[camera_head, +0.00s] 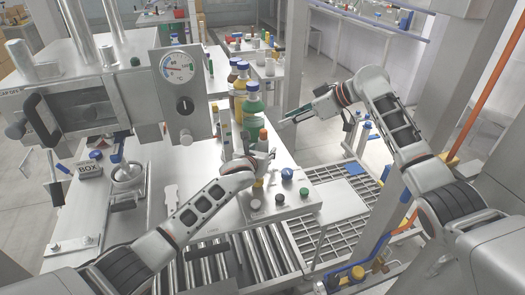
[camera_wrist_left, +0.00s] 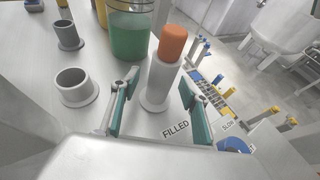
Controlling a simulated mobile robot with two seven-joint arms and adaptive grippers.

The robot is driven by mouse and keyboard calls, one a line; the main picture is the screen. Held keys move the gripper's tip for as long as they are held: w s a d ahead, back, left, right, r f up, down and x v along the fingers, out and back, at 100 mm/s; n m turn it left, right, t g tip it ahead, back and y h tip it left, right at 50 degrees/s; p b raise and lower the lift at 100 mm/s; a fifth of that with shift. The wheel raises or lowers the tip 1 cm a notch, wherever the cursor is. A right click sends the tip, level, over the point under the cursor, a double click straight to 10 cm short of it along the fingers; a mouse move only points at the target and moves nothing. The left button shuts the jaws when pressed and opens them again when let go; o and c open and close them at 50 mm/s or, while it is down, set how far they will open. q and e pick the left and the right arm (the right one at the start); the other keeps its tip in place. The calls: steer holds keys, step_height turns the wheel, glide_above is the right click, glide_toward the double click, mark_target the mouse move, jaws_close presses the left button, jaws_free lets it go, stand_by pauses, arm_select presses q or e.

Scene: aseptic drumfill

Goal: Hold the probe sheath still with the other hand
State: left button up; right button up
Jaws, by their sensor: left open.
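A pale grey upright tube with a flanged foot, which I take to be the probe sheath (camera_wrist_left: 158,82), stands on the metal bench in the left wrist view. An orange rounded top (camera_wrist_left: 172,43) sits at its upper end; the orange also shows in the head view (camera_head: 263,135). My left gripper (camera_wrist_left: 156,108) is open, with one green-padded finger on each side of the tube. Gaps show between the pads and the tube. My right gripper (camera_head: 288,119) is in the air to the right of the bottles, apart from the sheath; its finger opening is unclear.
A gauge panel (camera_head: 180,92) hangs at the left. A button box (camera_head: 280,205) and rollers (camera_head: 235,257) lie in front.

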arm_select(q)
steer(key=shift+w+d, duration=0.1)
steer(key=shift+w, duration=0.05)
steer(key=c, duration=1.2)
jaws_close()
steer(key=shift+f, duration=0.2)
stand_by(0.3)
